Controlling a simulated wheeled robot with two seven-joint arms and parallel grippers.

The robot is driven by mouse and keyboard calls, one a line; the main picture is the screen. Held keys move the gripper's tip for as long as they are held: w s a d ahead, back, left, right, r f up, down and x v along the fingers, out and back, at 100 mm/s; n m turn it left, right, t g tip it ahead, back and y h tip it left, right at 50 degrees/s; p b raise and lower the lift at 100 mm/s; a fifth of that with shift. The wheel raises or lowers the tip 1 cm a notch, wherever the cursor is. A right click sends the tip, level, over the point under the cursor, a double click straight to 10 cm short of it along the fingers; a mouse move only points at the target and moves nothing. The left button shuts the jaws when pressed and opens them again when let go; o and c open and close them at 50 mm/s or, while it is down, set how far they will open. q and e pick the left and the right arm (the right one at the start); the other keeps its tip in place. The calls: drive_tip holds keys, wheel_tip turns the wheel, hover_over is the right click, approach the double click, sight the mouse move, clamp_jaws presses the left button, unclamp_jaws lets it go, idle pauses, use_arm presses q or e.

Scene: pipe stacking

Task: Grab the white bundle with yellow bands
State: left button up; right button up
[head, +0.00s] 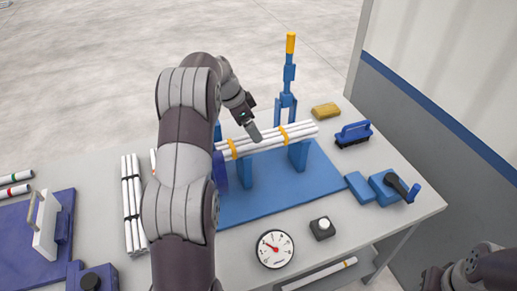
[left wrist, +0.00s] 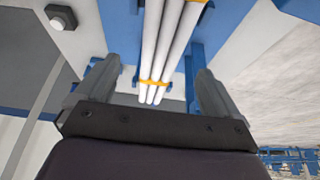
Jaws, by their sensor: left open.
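The white bundle (head: 268,142) with yellow bands is several white pipes lying across blue upright supports on a blue base plate (head: 275,197). My left gripper (head: 252,131) is at the middle of the bundle, between the two bands, coming from above. In the left wrist view its two fingers (left wrist: 152,90) are wide apart, and the bundle (left wrist: 167,35) runs between them without visible contact on either side. A yellow band crosses the pipes near the fingers. My left arm hides the bundle's left end in the head view.
Another white bundle (head: 132,200) with black bands lies left of my arm. A blue post with a yellow top (head: 289,80) stands behind the supports. A brush (head: 353,134), yellow block (head: 326,110), blue clamp (head: 390,187), black knob box (head: 321,228) and gauge (head: 274,249) surround the plate.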

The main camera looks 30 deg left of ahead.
use_arm(q)
drive_tip(key=p+x, duration=0.2)
drive_tip(key=x, duration=0.4)
drive_tip(key=shift+w+a+f, duration=0.1)
drive_tip(key=shift+w+f, duration=0.1)
drive_tip(key=shift+f, duration=0.5)
drive_tip(key=c, duration=1.3)
drive_tip(key=shift+w+r, duration=0.1)
